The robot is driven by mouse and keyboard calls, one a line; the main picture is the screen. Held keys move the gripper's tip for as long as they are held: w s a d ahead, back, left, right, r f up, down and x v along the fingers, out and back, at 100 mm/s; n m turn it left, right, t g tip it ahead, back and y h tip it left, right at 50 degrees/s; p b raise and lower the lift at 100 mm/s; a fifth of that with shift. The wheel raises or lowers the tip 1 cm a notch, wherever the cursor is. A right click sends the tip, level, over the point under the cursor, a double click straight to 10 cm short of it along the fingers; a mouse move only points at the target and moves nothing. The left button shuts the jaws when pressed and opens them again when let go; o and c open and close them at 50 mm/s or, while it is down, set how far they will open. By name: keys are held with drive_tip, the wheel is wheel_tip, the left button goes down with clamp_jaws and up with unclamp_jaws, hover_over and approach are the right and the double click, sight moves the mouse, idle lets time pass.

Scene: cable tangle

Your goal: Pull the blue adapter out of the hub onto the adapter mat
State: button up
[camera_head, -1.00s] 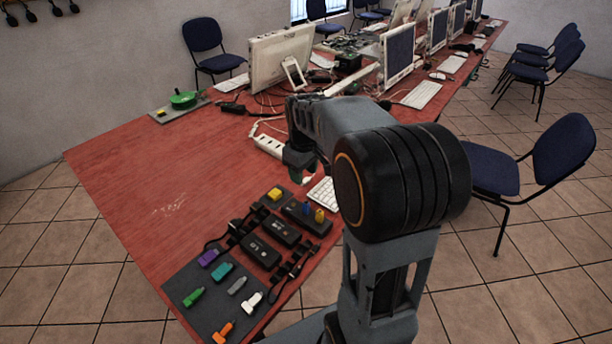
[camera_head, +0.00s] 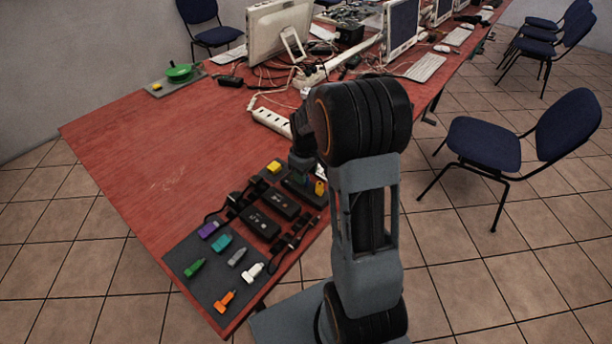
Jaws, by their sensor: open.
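The dark hub (camera_head: 308,199) sits at the far right of a row of dark boxes near the table's right edge. A yellow adapter (camera_head: 320,187) stands upright in it. My gripper (camera_head: 302,176) points down over the hub, left of the yellow adapter. It is open, but its fingertips are small and dark, so I cannot tell how near they are to the blue adapter. The blue adapter is hidden behind my gripper. The dark adapter mat (camera_head: 212,285) lies at the table's near corner and holds several adapters.
The mat holds purple, teal, green, grey, white (camera_head: 252,272) and orange (camera_head: 225,301) adapters. Two more dark boxes (camera_head: 260,222) and black cables lie between mat and hub. A white power strip (camera_head: 271,122) lies behind.

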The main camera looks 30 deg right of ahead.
drive_tip(key=shift+f, duration=0.75)
drive_tip(key=shift+c, duration=0.2)
clamp_jaws()
